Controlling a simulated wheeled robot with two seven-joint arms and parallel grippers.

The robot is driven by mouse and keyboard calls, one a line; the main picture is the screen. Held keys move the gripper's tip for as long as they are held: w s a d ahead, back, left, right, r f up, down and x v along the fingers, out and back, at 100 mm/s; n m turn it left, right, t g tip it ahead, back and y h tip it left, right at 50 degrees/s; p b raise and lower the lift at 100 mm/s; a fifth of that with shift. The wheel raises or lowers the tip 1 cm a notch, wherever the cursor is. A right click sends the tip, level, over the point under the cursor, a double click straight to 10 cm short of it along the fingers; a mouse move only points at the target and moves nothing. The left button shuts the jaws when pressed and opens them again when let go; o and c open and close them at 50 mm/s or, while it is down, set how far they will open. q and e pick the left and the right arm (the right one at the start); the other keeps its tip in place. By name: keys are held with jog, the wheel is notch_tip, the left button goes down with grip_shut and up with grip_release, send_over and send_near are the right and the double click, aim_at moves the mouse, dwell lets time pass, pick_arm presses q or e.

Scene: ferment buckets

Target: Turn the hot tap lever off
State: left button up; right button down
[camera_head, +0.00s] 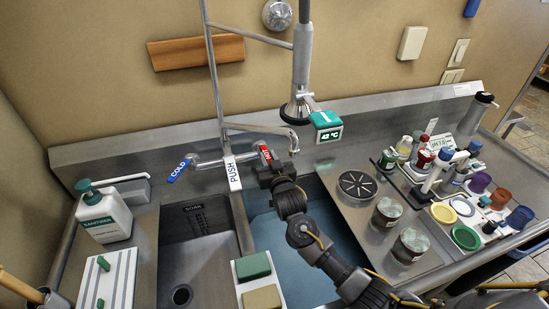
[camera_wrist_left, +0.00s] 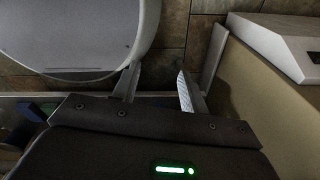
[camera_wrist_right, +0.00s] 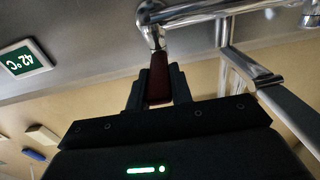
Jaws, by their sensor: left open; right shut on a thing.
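The red hot tap lever (camera_head: 265,153) sits on the right side of the chrome tap, above the blue-lit basin. My right gripper (camera_head: 268,172) reaches up to it from the front. In the right wrist view the dark red lever (camera_wrist_right: 158,78) stands between the two fingers of my right gripper (camera_wrist_right: 158,95), which are shut on it. The blue cold lever (camera_head: 179,170) is on the left side of the tap. My left gripper (camera_wrist_left: 160,88) is open and empty in the left wrist view, over a tiled floor, and is not seen in the head view.
A green display (camera_head: 326,120) reading 42 °C is right of the tap, and a white PUSH label (camera_head: 232,173) is left of the lever. Jars (camera_head: 387,211) and colored cups crowd the right counter. A sanitizer bottle (camera_head: 103,217) stands at the left.

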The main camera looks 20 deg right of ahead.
pick_arm(q)
jog(key=shift+w, duration=0.55)
pick_arm(e)
jog(key=shift+a+m+h, duration=0.15)
jog(key=shift+m+h, duration=0.15)
jog(key=c, duration=1.2)
grip_release()
jog(key=shift+a, duration=0.1)
jog(key=shift+c, duration=0.2)
pick_arm(q)
jog(key=shift+s, duration=0.1)
pick_arm(e)
jog(key=shift+s, duration=0.1)
jog(key=shift+s+f, duration=0.1)
jog(key=shift+s, duration=0.2)
pick_arm(q)
notch_tip(320, 180, down, 2)
jog(key=shift+f+b, duration=0.25)
jog(key=shift+b, duration=1)
pick_arm(e)
jog(key=s, duration=1)
